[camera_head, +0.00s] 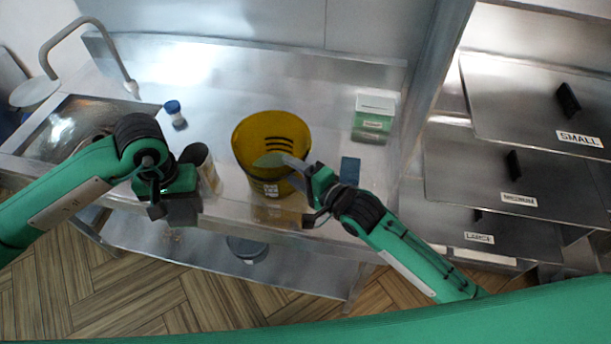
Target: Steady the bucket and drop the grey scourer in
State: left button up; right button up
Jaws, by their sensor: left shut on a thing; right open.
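A yellow bucket (243,140) with a dark lower band and a white label stands near the front edge of the steel counter. My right gripper (297,188) is open at the bucket's right side, one finger reaching over the rim; whether it touches cannot be told. My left gripper (168,203) is left of the bucket, apart from it, shut on a dark grey block that looks like the grey scourer (182,211), at the counter's front edge. A pale grey-green flat shape (268,160) shows at the bucket's mouth; what it is cannot be told.
An open-topped canister (209,177) stands just behind my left gripper. A blue-capped shaker (174,114), a green-and-white box (374,117) and a dark blue block (350,169) are on the counter. A sink (75,125) is left; labelled steel lids (535,110) are right. The counter behind the bucket is clear.

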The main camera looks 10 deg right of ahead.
jog(key=shift+w+a, duration=0.25)
